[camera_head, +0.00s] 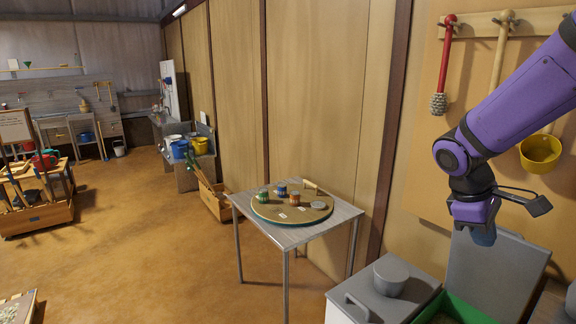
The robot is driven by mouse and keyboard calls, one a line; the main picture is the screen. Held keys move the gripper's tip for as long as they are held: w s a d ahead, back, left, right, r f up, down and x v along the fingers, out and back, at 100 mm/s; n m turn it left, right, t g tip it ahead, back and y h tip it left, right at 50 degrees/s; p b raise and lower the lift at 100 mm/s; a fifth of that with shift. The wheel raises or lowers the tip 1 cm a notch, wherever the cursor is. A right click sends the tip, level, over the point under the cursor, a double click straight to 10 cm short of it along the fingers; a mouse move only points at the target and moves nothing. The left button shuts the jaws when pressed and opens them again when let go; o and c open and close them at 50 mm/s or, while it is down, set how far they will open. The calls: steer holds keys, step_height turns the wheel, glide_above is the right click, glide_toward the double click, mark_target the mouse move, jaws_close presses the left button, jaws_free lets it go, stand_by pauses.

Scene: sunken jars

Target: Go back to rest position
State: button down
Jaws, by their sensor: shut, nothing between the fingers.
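My purple arm reaches in from the upper right edge. My gripper (483,236) points down at its end, high above the open box at the lower right. It is shut, and I see nothing held in it. Several small jars, one green (263,196), one blue (281,189) and one orange (295,198), stand on a round board (275,215) on a small grey table (240,200), well left of my gripper. A grey disc, perhaps a lid (318,205), lies on the board's right side.
A grey box with a green rim (470,310) stands open below my gripper, its lid (497,275) raised. A grey pot (391,275) sits on the unit beside it. Tools and a yellow pot (541,152) hang on the right wall. Open floor (150,240) lies to the left.

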steer(key=s+a+r+m+t+y, duration=0.4)
steer(key=s+a+r+m+t, duration=0.2)
steer(key=s+a+r, duration=0.4)
steer(key=shift+s+a+r+m+t+y, duration=0.35)
steer(key=shift+s+r+t, duration=0.2)
steer(key=shift+s, duration=0.35)
stand_by(0.8)
